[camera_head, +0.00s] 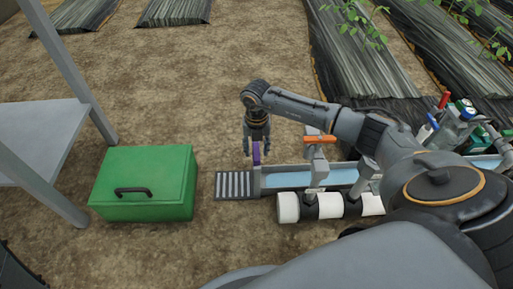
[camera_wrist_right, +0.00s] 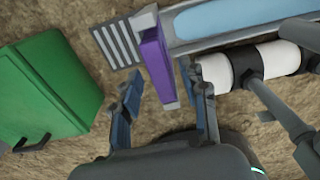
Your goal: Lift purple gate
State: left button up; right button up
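The purple gate (camera_head: 256,155) stands upright at the left end of a grey water channel (camera_head: 291,168), beside a grated drain. In the right wrist view the purple gate (camera_wrist_right: 156,66) shows as a tall flat plate between the fingers. My right gripper (camera_head: 256,146) points down at the gate from above. In the right wrist view my right gripper (camera_wrist_right: 162,86) is open, with one blue-grey finger on each side of the gate. Gaps show between the fingers and the gate, and I cannot tell how deep they reach. My left gripper is out of view.
The slatted grate (camera_head: 234,184) lies left of the channel. A green box (camera_head: 147,182) with a black handle sits further left, near a grey shelf (camera_head: 42,136). An orange-handled valve (camera_head: 320,140) and white pipes (camera_head: 330,205) stand right of the gate. Bare soil lies behind.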

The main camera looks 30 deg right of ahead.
notch_tip(320, 180, up, 12)
dwell(0.6)
dwell(0.4)
